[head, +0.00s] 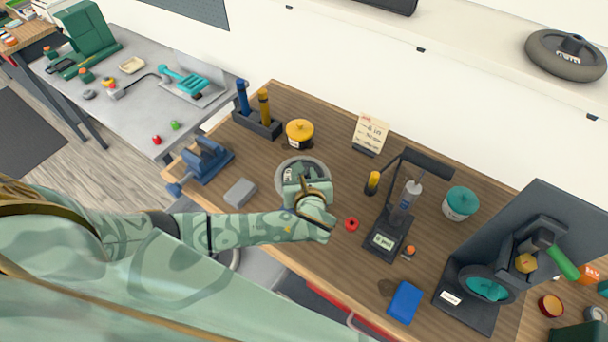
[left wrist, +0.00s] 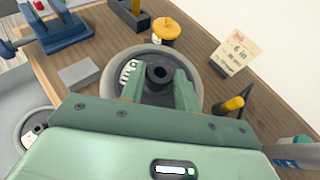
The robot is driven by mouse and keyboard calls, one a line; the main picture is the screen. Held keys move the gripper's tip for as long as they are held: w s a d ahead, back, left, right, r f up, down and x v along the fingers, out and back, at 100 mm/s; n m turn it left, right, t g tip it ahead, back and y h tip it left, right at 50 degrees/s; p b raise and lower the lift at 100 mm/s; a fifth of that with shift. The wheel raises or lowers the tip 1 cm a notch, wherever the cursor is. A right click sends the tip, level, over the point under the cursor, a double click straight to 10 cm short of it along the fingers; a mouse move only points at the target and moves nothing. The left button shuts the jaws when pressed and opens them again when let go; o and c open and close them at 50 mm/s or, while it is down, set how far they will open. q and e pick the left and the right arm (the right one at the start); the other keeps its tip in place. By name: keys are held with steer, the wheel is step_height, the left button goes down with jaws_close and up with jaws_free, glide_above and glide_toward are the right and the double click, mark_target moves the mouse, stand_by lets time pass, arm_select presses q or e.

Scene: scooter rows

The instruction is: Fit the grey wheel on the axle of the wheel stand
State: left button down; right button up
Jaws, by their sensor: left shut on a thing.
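The grey wheel (head: 279,178) has a pale grey tyre, a dark disc with a white label and a raised black hub. It lies flat at the bench's middle left, under my left gripper (head: 303,188). In the left wrist view, the fingers (left wrist: 160,86) are shut on the wheel's hub (left wrist: 160,71), one on each side. I cannot tell whether the wheel touches the bench. No bare axle is clear to me; a dark stand with an upright plate (head: 572,215) and a green handle is at the right, but I cannot tell if it is the wheel stand. My right gripper is not in view.
A black-framed device (head: 390,235) with a small display stands right of the wheel. A yellow-lidded pot (head: 299,133), a card (head: 370,133), a grey block (head: 240,192), a blue vise (head: 207,160) and a red ring (head: 352,223) are nearby. Another wheel (head: 566,55) is on the shelf.

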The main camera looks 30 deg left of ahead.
arm_select(q)
steer(key=shift+f+b, duration=0.35)
steer(key=shift+f, duration=0.2)
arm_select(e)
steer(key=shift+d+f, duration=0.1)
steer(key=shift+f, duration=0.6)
arm_select(q)
steer(key=shift+r+p, duration=0.1)
steer(key=shift+p, duration=0.3)
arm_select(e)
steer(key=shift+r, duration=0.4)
arm_select(q)
steer(key=shift+f, duration=0.35)
steer(key=shift+p, duration=0.4)
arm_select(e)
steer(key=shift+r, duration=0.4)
